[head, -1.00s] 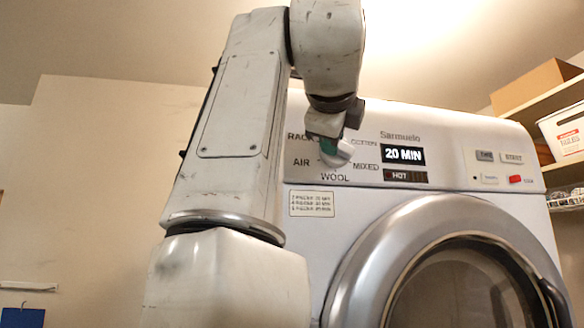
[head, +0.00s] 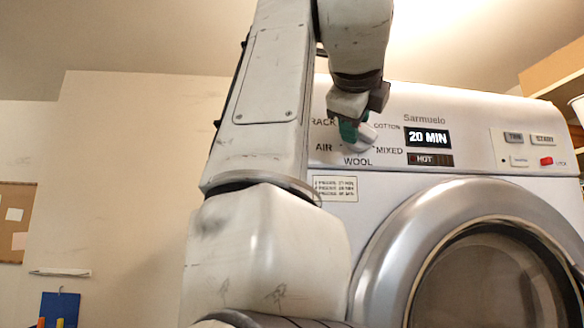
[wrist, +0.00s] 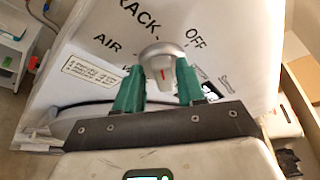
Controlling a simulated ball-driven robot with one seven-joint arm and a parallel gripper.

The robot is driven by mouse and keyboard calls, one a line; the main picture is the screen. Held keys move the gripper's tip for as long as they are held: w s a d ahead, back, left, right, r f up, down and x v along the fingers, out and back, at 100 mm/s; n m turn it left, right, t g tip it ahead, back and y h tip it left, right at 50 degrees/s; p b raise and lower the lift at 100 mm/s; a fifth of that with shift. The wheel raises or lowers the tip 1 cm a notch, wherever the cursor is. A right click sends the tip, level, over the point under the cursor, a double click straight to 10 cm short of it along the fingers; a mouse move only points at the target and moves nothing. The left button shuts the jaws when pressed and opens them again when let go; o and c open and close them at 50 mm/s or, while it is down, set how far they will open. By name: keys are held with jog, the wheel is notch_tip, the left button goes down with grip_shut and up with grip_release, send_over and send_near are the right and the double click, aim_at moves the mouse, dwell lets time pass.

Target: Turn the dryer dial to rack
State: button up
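The dryer dial (wrist: 163,62) is a silver-grey round knob with a raised grip and a red mark, on the dryer's white panel. In the wrist view the mark sits on the side away from RACK (wrist: 138,16). In the head view the dial (head: 362,140) is partly hidden by my gripper (head: 350,122), and its labels read RACK, COTTON, AIR, MIXED and WOOL. My gripper's green fingers (wrist: 160,82) stand on either side of the dial's grip, close against it, and look shut on it. The OFF label (wrist: 195,38) shows in the wrist view.
The display (head: 428,137) reads 20 MIN, with a HOT readout below. Buttons (head: 528,138) and a red light are at the panel's right. The round dryer door (head: 385,250) is below. Shelves (head: 555,72) stand at the right, and a pinboard (head: 15,222) hangs at the left.

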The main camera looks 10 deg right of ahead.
jog(key=shift+o, duration=0.7)
jog(key=shift+r, duration=0.1)
